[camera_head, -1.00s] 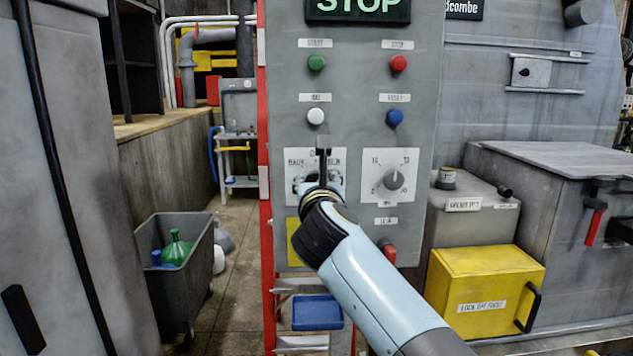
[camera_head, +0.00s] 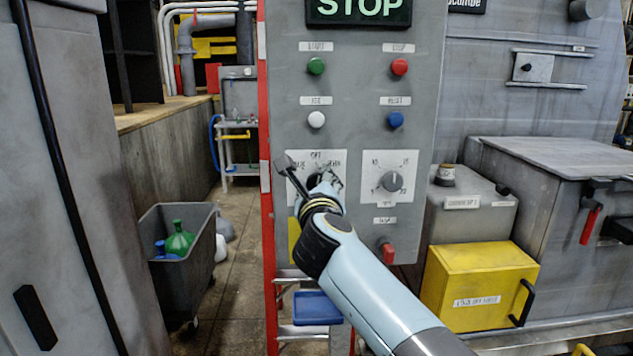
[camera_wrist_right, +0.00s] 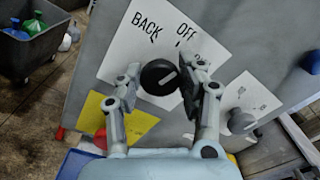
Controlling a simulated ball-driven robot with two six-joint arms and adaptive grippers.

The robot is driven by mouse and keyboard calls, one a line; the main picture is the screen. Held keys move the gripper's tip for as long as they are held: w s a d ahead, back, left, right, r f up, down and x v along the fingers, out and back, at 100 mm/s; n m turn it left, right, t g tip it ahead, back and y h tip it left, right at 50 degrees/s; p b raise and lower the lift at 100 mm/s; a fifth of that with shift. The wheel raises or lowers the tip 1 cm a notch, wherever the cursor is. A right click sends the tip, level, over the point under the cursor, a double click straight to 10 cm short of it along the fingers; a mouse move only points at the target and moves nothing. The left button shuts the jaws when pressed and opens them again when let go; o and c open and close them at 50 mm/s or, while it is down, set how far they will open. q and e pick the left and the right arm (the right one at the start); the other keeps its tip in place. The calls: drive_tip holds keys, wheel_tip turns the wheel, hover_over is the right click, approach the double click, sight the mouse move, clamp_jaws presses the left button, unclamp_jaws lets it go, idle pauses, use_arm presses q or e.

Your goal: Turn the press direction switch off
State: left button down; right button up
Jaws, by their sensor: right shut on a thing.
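The press direction switch is a round black knob (camera_wrist_right: 158,78) with a pale pointer line, on a white plate (camera_wrist_right: 125,62) lettered BACK and OFF in the right wrist view. The pointer line slants toward the upper right in that view; I cannot tell exactly which label it meets. In the head view the plate (camera_head: 300,158) shows, but my right gripper (camera_head: 320,184) mostly hides the knob. In the wrist view the fingers of my right gripper (camera_wrist_right: 164,72) stand on both sides of the knob, shut on it. My left gripper is out of view.
A dial (camera_head: 392,181) sits right of the switch plate. Green (camera_head: 316,66), red (camera_head: 399,66), white (camera_head: 316,120) and blue (camera_head: 396,119) buttons are above. A red switch (camera_head: 388,254) is below. A yellow box (camera_head: 480,285) stands at right, a grey bin (camera_head: 185,265) at left.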

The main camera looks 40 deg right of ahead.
drive_tip(key=shift+n, duration=1.2)
drive_tip(key=o, duration=1.1)
drive_tip(key=shift+a, duration=0.1)
drive_tip(key=shift+o, duration=0.2)
drive_tip(key=v, duration=0.7)
drive_tip(key=shift+s, duration=0.25)
drive_tip(key=shift+a, duration=0.1)
